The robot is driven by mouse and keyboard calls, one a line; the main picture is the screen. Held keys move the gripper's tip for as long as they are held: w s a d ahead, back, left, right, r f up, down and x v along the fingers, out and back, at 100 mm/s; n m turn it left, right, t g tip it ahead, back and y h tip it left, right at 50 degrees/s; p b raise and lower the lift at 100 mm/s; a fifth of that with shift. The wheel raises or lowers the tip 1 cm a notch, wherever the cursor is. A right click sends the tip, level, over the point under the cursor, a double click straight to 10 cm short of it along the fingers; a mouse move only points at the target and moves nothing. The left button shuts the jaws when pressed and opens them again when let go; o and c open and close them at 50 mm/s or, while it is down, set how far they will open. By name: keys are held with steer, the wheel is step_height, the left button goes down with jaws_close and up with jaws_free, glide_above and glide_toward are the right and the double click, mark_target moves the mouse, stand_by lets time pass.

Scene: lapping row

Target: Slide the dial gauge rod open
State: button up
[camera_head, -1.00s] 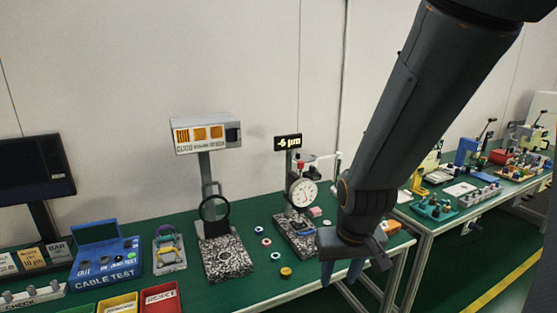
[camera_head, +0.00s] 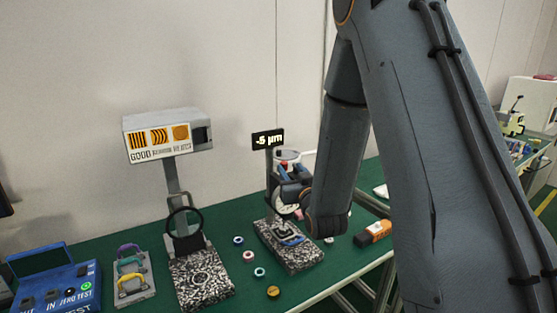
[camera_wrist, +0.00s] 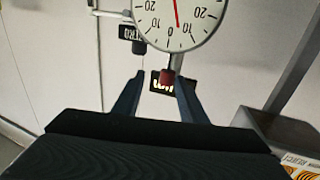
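The dial gauge (camera_head: 285,210) stands over a speckled stone base on the green bench, largely hidden behind my gripper (camera_head: 292,188) in the head view. In the wrist view its white dial (camera_wrist: 180,18) fills the top, with the red pointer near 0. A small display (camera_head: 268,139) above the gauge reads about -.5 µm.
A second stand with a lit sign box (camera_head: 168,134) and a black ring (camera_head: 184,222) is to the left. Small coloured rings lie between the stands. An orange item (camera_head: 373,233) lies right of the gauge. Left of centre is a tray with coloured handles (camera_head: 131,276).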

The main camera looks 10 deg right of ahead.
steer(key=w+a+p, duration=0.1)
steer(key=w+p, duration=0.1)
steer(key=w, duration=0.5)
steer(key=shift+w+a, duration=0.25)
steer(key=shift+w, duration=0.15)
jaws_close()
